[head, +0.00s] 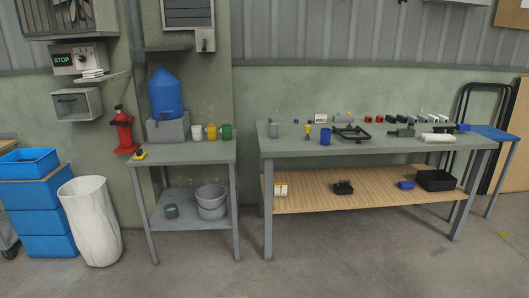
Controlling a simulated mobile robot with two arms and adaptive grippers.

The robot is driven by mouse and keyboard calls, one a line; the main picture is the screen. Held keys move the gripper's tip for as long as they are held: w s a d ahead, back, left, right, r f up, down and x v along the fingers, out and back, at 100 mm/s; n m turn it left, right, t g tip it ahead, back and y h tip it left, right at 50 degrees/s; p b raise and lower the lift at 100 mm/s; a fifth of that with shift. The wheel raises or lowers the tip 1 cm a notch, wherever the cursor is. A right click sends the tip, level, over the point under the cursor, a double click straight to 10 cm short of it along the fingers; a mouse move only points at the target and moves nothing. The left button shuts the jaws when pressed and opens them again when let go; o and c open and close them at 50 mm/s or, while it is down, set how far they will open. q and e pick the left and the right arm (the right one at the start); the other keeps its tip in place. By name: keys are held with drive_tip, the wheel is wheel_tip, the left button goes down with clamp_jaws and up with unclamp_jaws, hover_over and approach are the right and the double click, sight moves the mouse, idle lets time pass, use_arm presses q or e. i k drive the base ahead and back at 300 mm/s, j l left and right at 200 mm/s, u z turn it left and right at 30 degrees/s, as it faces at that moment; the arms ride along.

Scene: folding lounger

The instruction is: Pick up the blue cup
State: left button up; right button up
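A small blue cup (325,136) stands on the top of the long grey workbench (290,148), left of its middle. A yellow and black item (308,130) stands just left of it, and a black frame-like item (352,133) lies just right of it. Neither of my grippers shows in the head view.
A smaller grey table (175,154) to the left holds white (197,132), yellow (211,132) and green (227,132) cups and a blue container (166,93). A white bin (90,220) and blue crates (38,222) stand at left. The foreground floor (330,260) is clear.

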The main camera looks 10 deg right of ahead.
sight(325, 132)
drive_tip(key=i+z, duration=0.1)
drive_tip(key=i, duration=0.6)
drive_tip(key=i+z, duration=0.15)
drive_tip(key=i, duration=0.6)
drive_tip(key=i+j+z, duration=0.1)
drive_tip(key=i, duration=0.6)
drive_tip(key=i+l+u, duration=0.1)
drive_tip(key=i+l, duration=0.95)
drive_tip(key=l+u, duration=0.05)
drive_tip(key=l, duration=0.05)
